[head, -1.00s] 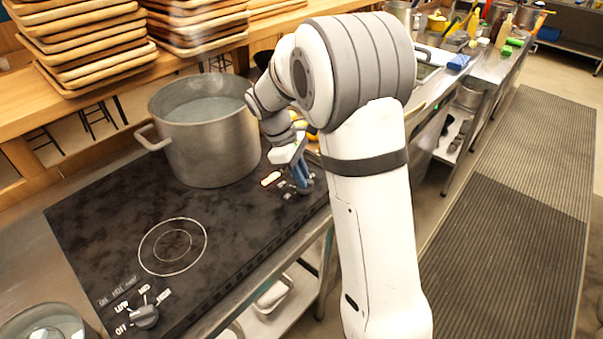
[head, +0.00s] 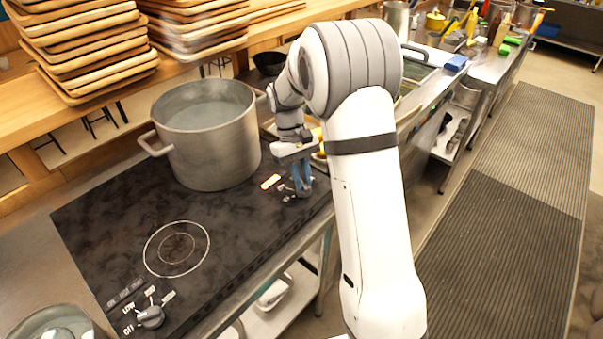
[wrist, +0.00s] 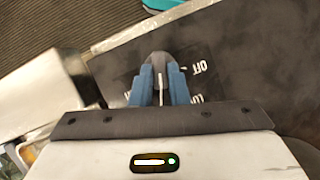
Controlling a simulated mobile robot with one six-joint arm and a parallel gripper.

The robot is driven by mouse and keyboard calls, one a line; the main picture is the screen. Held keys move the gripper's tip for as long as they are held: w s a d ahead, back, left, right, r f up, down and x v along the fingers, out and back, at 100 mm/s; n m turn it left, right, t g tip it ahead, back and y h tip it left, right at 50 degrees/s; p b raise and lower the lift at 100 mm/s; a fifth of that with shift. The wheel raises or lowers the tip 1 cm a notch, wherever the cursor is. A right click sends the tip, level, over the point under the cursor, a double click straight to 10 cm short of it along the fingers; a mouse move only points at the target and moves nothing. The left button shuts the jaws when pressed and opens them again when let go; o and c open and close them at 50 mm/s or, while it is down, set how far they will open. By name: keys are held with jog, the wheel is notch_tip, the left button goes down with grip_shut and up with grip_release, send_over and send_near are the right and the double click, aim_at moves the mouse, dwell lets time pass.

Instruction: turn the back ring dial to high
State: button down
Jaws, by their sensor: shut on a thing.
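My gripper (head: 301,184) is lowered over the right end of the black cooktop (head: 228,215). In the wrist view its blue fingers (wrist: 162,88) are shut on a grey dial (wrist: 157,62), with a pale pointer line on it. Printed "OFF" and part of another label show beside the dial; the rest are hidden by the fingers. In the head view that dial is mostly hidden by the gripper.
A large metal pot (head: 212,140) with pale liquid stands on the back of the cooktop, close to my gripper. The near ring (head: 177,249) is bare. Stacked wooden trays (head: 85,50) stand on the counter behind. Another pot (head: 55,326) is at the lower left.

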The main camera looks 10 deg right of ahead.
jog(key=m, duration=0.1)
jog(key=m+y, duration=0.1)
jog(key=m, duration=0.2)
jog(key=shift+w+d+r+m+y+p, duration=0.1)
jog(key=shift+d+r+m+y+p, duration=0.05)
jog(key=shift+d+m+y+p, duration=0.2)
jog(key=shift+d+m+t+y, duration=0.15)
jog(key=shift+m+y, duration=0.4)
jog(key=shift+m, duration=0.75)
jog(key=shift+a+m+t+y, duration=0.15)
jog(key=shift+m+y, duration=0.35)
jog(key=shift+m, duration=0.75)
jog(key=shift+d, duration=0.1)
jog(key=c, duration=1.4)
grip_release()
jog(key=v, duration=0.7)
jog(key=shift+r, duration=0.3)
jog(key=shift+d, duration=0.1)
